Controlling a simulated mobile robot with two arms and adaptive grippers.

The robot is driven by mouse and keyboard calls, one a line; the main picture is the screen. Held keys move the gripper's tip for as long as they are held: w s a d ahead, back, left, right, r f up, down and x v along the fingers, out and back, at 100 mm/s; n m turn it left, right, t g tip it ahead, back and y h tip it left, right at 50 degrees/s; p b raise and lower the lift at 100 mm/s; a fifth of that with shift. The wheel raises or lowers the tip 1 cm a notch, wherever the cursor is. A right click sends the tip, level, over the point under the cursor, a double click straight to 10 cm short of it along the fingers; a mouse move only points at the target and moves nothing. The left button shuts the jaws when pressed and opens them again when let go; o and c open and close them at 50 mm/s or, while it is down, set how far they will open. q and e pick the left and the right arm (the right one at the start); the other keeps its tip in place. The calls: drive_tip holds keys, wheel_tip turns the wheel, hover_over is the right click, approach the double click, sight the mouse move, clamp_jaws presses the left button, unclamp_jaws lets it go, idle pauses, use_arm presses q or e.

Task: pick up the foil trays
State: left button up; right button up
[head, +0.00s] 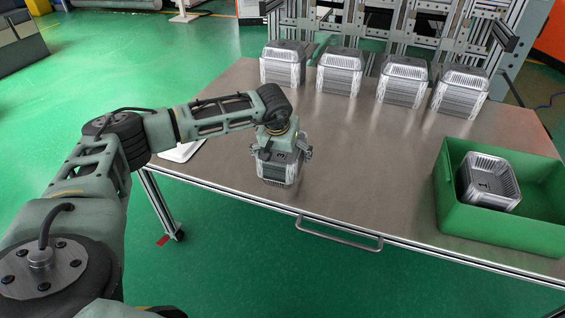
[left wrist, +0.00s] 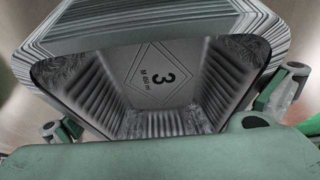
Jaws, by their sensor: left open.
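A stack of silver foil trays (head: 277,174) stands near the table's front edge, directly under my left gripper (head: 280,154). The gripper points down and is open, its fingers spread at either side of the stack's top. Several more tray stacks (head: 341,72) stand in a row at the table's back. My right gripper is not in view.
A green crate (head: 497,232) stands at the table's right end, with a foil tray stack (head: 489,182) in its left part; its right part looks empty. The middle of the metal table (head: 370,150) is clear. A metal frame (head: 400,25) stands behind the back row.

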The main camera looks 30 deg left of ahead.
use_arm(q)
drive_tip(key=shift+c, duration=0.4)
drive_tip(key=shift+s, duration=0.1)
drive_tip(key=c, duration=1)
